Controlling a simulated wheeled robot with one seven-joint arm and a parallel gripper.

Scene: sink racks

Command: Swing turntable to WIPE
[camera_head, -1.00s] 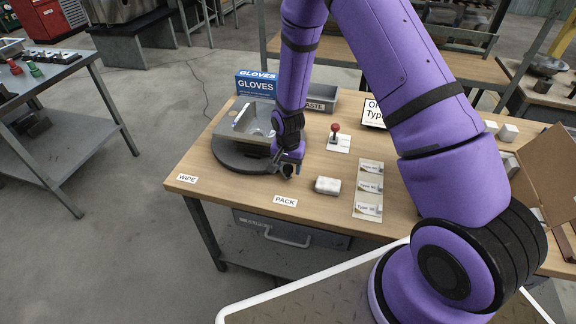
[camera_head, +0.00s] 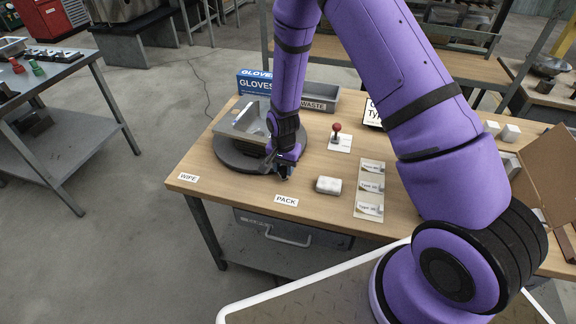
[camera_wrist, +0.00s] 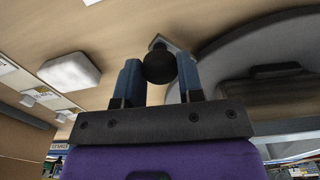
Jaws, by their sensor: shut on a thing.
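The round dark turntable (camera_head: 230,156) lies at the left of the wooden table, with a grey metal sink (camera_head: 240,125) on it. In the wrist view the turntable (camera_wrist: 215,52) is at the right. My gripper (camera_head: 284,172) is at the turntable's front right edge. In the wrist view my gripper (camera_wrist: 160,75) has its blue fingers on either side of a black round knob (camera_wrist: 159,66), shut on it. The WIPE label (camera_head: 188,178) is at the front left table corner. The PACK label (camera_head: 286,201) is at the front edge, nearer my gripper.
A white block (camera_head: 328,185) lies right of my gripper, beside a strip of type cards (camera_head: 370,187). A red-knobbed lever (camera_head: 336,130) stands behind them. A gloves box (camera_head: 254,84) and a grey waste bin (camera_head: 322,99) stand at the back.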

